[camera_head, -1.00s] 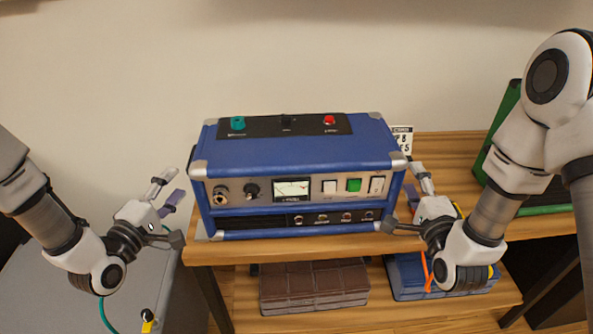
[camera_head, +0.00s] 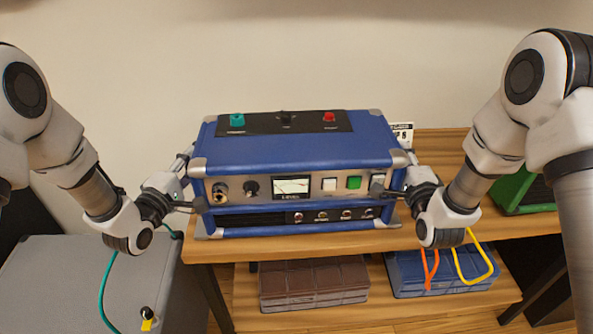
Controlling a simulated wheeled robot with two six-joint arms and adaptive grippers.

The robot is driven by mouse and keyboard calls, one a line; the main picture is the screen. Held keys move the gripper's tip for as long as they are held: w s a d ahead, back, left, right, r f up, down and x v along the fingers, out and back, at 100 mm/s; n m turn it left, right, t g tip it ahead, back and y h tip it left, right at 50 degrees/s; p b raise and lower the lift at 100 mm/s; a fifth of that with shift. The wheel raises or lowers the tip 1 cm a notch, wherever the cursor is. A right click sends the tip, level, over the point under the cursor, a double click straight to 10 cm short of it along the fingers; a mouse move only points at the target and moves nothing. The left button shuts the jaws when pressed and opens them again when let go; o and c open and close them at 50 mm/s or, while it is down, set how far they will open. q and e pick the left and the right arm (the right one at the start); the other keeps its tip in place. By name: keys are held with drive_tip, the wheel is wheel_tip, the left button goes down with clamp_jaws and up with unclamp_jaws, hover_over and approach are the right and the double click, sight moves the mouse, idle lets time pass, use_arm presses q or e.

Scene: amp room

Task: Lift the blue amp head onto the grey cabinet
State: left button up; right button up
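The blue amp head (camera_head: 290,155) stands upright on the wooden bench top, with knobs, a meter and switches on its front. The grey cabinet (camera_head: 70,275) stands lower, at the left of the bench; its grey top shows. My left gripper (camera_head: 194,184) is at the amp's left front corner, fingers spread, one along the side and one by the front. My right gripper (camera_head: 395,173) is at the right front corner, fingers also spread, one beside the side and one before the front panel. Whether the fingers touch the amp, I cannot tell.
The wooden bench (camera_head: 300,246) has a lower shelf with a brown case (camera_head: 314,283) and a blue case (camera_head: 440,272). A green thing (camera_head: 515,190) stands at the right. A teal cable (camera_head: 103,285) and a yellow-tagged jack (camera_head: 147,318) lie over the cabinet. Orange and yellow cables hang right.

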use_arm(q)
clamp_jaws()
use_arm(e)
clamp_jaws()
